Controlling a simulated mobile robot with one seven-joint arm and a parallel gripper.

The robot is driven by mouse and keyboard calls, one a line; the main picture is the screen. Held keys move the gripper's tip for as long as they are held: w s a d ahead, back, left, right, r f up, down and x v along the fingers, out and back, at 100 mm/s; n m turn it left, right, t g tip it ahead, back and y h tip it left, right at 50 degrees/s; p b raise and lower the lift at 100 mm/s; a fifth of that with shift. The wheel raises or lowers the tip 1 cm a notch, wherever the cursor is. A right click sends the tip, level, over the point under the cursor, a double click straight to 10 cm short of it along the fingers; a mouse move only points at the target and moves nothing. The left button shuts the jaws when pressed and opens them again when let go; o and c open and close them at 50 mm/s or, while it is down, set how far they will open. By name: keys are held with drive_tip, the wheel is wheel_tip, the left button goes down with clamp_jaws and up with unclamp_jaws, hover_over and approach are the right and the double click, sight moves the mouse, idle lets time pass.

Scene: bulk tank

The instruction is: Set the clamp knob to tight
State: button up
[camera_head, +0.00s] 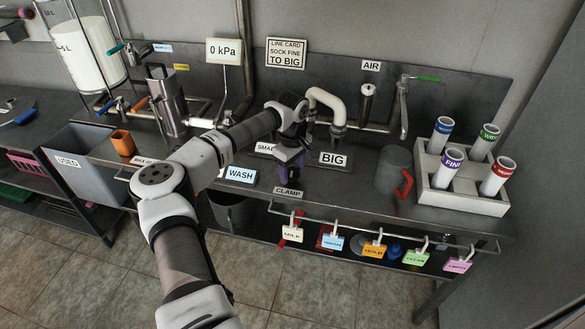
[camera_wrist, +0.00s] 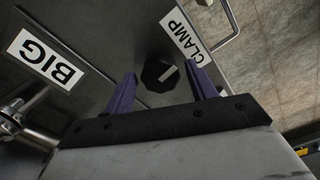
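The clamp knob (camera_wrist: 160,74) is a dark, many-sided knob with a pale pointer line, seen in the wrist view beside the CLAMP label (camera_wrist: 187,38). My gripper (camera_wrist: 165,82) is open, with its two purple fingers on either side of the knob in that view. I cannot tell whether the fingertips touch it. In the head view my gripper (camera_head: 289,178) points down at the bench front, just above the CLAMP label (camera_head: 288,192), and the knob is hidden there. I cannot read any setting marks around the knob.
The BIG label (camera_head: 333,159) and a curved white pipe (camera_head: 327,100) stand close to my gripper. A grey jug (camera_head: 393,170) with a red handle and a rack (camera_head: 463,200) of labelled tubes are at right. Coloured tags hang from the front rail (camera_head: 390,231).

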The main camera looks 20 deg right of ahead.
drive_tip(key=c, duration=0.8)
